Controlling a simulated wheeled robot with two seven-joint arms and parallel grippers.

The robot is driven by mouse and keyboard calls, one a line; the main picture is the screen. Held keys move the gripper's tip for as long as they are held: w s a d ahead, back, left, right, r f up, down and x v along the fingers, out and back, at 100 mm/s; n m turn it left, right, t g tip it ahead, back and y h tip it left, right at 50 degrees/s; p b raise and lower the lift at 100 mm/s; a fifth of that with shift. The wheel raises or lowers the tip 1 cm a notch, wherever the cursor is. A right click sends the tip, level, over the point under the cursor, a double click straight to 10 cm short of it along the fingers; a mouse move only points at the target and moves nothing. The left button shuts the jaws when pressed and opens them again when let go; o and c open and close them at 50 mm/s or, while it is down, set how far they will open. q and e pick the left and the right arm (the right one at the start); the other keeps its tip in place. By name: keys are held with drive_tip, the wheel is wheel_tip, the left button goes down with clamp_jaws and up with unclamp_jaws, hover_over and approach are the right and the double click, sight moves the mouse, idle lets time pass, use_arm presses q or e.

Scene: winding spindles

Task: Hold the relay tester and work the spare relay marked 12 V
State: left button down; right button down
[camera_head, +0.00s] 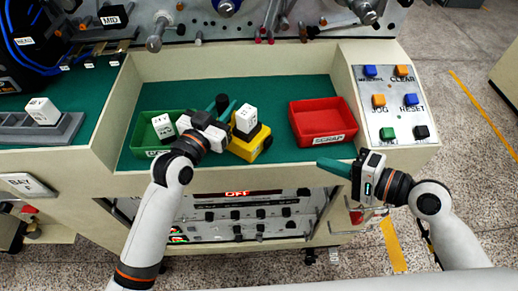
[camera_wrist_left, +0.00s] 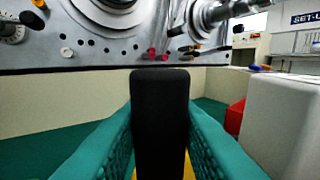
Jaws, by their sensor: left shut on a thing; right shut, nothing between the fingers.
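My left gripper (camera_head: 221,108) is shut on an upright black handle (camera_wrist_left: 160,120), which seems to belong to the yellow relay tester (camera_head: 250,148) on the green mat. A white relay (camera_head: 245,118) sits on top of the tester; a white block (camera_wrist_left: 285,125) fills the right of the left wrist view. Two more white relays (camera_head: 163,127) (camera_head: 183,124) are in or at the green tray (camera_head: 146,132), partly behind my left wrist. Their markings are too small to read. My right gripper (camera_head: 322,163) is shut and empty, near the bench's front edge below the red tray.
The red SCRAP tray (camera_head: 316,125) is empty. A button panel (camera_head: 388,105) stands at the right. Another white block (camera_head: 42,110) sits in a grey rack (camera_head: 66,130) at the left. Spindles (camera_head: 158,32) hang along the back. Mat behind the trays is clear.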

use_arm(q)
drive_tip(key=shift+d+f, duration=0.1)
drive_tip(key=shift+f, duration=0.2)
drive_tip(key=c, duration=1.4)
unclamp_jaws()
drive_tip(key=o, duration=0.3)
drive_tip(key=shift+r, duration=0.15)
drive_tip(key=shift+o, duration=0.2)
drive_tip(key=v, duration=1.2)
